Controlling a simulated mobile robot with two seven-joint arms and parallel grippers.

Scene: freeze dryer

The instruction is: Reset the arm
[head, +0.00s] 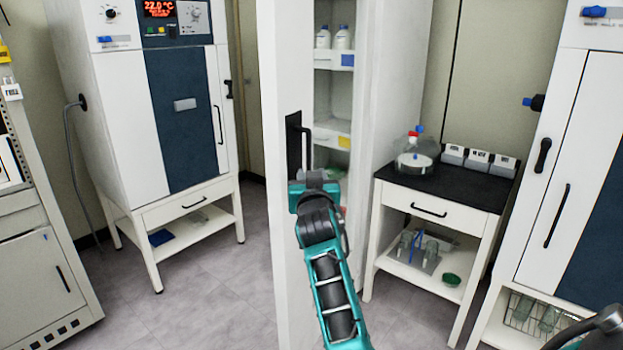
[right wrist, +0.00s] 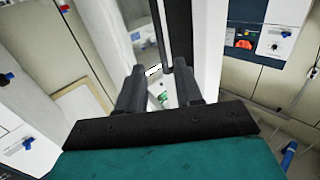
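My right arm reaches up through the middle of the head view. Its gripper (head: 312,178) is just below and in front of the black handle (head: 294,140) on a white cabinet door (head: 281,240). The door stands open, showing shelves inside. In the right wrist view the two dark fingers (right wrist: 160,82) are spread apart with nothing between them. The handle (right wrist: 160,35) shows beyond the fingertips, apparently apart from them; exact contact cannot be told. My left gripper is not in view.
A black-topped side table (head: 440,184) with a flask (head: 415,160) stands right of the open cabinet. White-and-blue machines stand at left (head: 130,120) and right (head: 560,170). Grey floor (head: 215,290) is clear left of the door.

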